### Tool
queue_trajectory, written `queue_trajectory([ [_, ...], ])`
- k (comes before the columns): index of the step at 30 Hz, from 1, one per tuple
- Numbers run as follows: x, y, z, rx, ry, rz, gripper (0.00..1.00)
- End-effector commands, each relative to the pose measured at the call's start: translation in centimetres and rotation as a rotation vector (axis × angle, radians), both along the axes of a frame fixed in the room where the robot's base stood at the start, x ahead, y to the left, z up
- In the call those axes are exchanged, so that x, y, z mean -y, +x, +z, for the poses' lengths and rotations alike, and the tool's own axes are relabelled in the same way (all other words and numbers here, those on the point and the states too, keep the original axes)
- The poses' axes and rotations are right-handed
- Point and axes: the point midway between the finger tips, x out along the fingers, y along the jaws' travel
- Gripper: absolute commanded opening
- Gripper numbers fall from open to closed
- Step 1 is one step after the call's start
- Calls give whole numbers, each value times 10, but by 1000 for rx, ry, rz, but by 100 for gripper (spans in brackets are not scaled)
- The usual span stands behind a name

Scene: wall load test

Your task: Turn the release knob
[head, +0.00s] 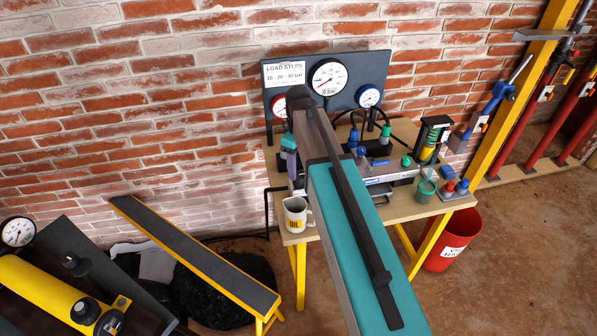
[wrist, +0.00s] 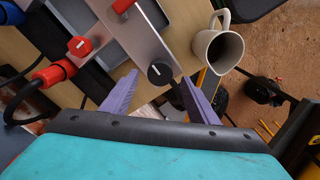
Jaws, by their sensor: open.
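A round black knob (wrist: 160,73) with a white mark stands on a pale metal plate (wrist: 140,40) in the wrist view. No label shows which knob is the release knob. My gripper (wrist: 161,86) has two purple fingers spread apart, one on each side of the black knob. The knob lies between the fingertips, with visible room around it; contact cannot be told. Two red knobs, one with a white mark (wrist: 79,46) and one at the top edge (wrist: 122,5), are on the same plate. In the head view my arm hides the black knob, and one purple finger (head: 289,146) shows.
A white mug (head: 295,213) stands close by on the wooden table, also right of my gripper in the wrist view (wrist: 219,50). Gauges (head: 327,77) hang on a dark panel behind. A red hose coupling (wrist: 54,72) is left of the plate. A red bin (head: 453,240) stands at right.

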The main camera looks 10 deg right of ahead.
Motion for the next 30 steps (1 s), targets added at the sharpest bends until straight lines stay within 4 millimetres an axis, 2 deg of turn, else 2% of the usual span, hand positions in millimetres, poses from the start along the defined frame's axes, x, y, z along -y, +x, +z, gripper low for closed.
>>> queue_trajectory([
  [21,0,1,78,1,0,1,54],
  [30,0,0,98,1,0,1,54],
])
